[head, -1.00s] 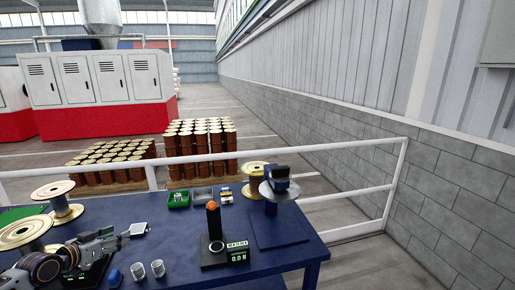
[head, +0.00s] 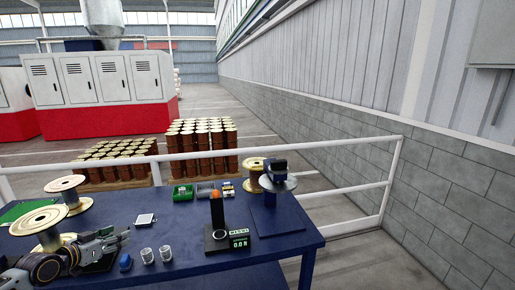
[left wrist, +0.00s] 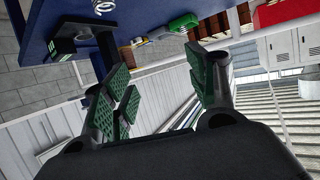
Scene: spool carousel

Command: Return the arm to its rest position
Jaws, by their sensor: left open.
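My left gripper (head: 118,240) is at the lower left in the head view, low over or beside the blue table (head: 185,235). In the left wrist view my left gripper (left wrist: 163,86) has its green-padded fingers spread well apart, with nothing between them. The left arm comes in from the lower left corner, in front of a large spool (head: 40,217). My right gripper is not in view.
Close to the left gripper are a blue piece (head: 125,262), two clear cups (head: 147,256) and a flat white-topped device (head: 146,219). A black stand with an orange tip (head: 217,222) is mid-table. A railing (head: 285,151) runs behind.

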